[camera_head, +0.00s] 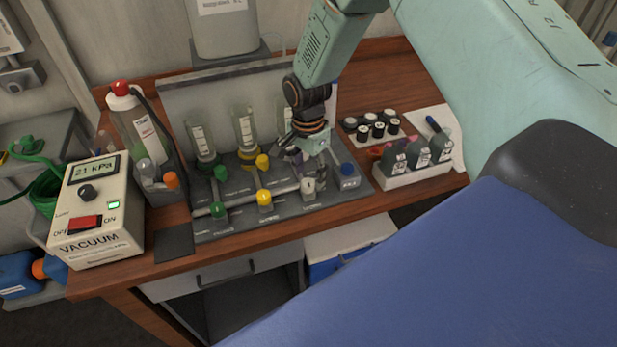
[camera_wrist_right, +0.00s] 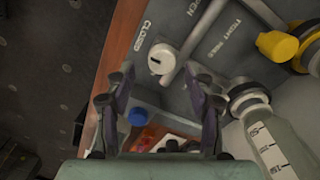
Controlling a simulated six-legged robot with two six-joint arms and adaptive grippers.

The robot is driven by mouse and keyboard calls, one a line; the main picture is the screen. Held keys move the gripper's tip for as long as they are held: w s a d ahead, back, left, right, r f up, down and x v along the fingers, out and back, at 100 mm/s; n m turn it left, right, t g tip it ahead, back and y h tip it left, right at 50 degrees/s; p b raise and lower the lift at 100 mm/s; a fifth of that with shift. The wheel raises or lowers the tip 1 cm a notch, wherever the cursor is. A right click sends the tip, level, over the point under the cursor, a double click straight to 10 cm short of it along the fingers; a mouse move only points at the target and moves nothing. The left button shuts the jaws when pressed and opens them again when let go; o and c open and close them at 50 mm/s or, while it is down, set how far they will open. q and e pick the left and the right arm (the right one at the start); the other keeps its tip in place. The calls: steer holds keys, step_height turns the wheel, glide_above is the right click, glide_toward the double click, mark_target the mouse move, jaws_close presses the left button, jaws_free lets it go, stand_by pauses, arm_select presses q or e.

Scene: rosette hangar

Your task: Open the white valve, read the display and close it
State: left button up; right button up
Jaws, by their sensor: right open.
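The white valve (camera_head: 308,187) sits in the front row of knobs on the grey panel, right of a yellow knob. In the right wrist view the white valve (camera_wrist_right: 161,59) has a dark slot and lies just beyond the fingertips, near printed CLOSED and OPEN labels. My right gripper (camera_head: 303,158) is above and behind the valve in the head view. Its fingers (camera_wrist_right: 160,84) are spread with nothing between them, apart from the valve. The display (camera_head: 93,168) on the cream vacuum box reads 21 kPa. My left gripper is not in view.
Green (camera_head: 220,173) and yellow (camera_head: 264,198) knobs, a blue knob (camera_head: 348,169) and glass vessels (camera_head: 246,128) crowd the panel. A white rack (camera_head: 414,172) of dark bottles stands to the right. A red-capped bottle (camera_head: 140,130) stands left of the panel.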

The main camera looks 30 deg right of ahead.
mark_target(308, 185)
steer(key=shift+w+a+f, duration=0.1)
steer(key=shift+a+f, duration=0.05)
steer(key=shift+f, duration=0.45)
steer(key=shift+w+a+f, duration=0.1)
steer(key=shift+f, duration=0.5)
steer(key=shift+s, duration=0.15)
steer(key=shift+d, duration=0.15)
steer(key=shift+c, duration=0.4)
steer(key=c, duration=0.4)
jaws_close()
